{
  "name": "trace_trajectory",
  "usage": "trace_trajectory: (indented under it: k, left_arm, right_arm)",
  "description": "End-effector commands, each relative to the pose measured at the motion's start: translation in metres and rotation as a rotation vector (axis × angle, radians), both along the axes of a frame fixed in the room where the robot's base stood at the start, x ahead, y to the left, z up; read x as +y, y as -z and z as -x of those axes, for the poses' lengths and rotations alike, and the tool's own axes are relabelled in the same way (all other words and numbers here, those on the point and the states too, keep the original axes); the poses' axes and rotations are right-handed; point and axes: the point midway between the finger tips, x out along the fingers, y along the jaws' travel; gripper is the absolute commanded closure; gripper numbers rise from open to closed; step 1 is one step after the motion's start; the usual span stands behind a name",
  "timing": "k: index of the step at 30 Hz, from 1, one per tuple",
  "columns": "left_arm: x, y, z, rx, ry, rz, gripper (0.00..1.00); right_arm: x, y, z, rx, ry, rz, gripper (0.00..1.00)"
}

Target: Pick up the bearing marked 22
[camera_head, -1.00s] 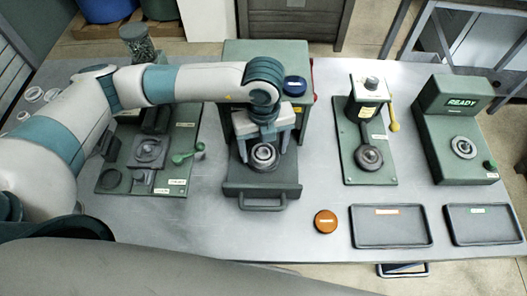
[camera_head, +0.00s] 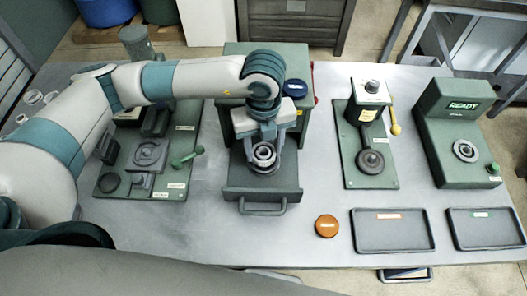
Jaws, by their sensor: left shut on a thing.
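A round metal bearing (camera_head: 264,154) sits at the dark green machine with the pull-out tray (camera_head: 236,193), above the tray's flat top. My left gripper (camera_head: 265,148) reaches down from above and is shut on the bearing, with a finger on each side. I cannot read a 22 on it at this size. I cannot tell whether the bearing still touches the surface under it. My right gripper is not in view.
A green press (camera_head: 368,115) with a yellow lever and a READY station (camera_head: 455,125) holding another ring stand to the right. An orange-topped round tin (camera_head: 326,226) and two dark trays (camera_head: 392,245) (camera_head: 487,243) lie in front. A green fixture (camera_head: 150,180) is on the left.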

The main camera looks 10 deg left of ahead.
Motion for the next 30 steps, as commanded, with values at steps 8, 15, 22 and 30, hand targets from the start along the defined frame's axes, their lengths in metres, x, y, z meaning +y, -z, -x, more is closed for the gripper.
trace_trajectory:
  k: [8, 15, 22, 30]
  left_arm:
    - [-0.024, -0.034, 0.016, -0.003, 0.010, 0.004, 0.81]
    - [-0.059, -0.062, 0.043, -0.004, 0.008, 0.003, 0.81]
    - [-0.083, -0.082, 0.061, -0.004, 0.005, 0.003, 0.81]
    - [-0.093, -0.091, 0.070, 0.000, 0.002, 0.000, 0.81]
  right_arm:
    - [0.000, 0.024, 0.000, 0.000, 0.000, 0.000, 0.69]
    - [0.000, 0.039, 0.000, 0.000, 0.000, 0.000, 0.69]
    - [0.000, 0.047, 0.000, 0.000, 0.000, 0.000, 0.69]
    - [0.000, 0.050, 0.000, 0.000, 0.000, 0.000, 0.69]
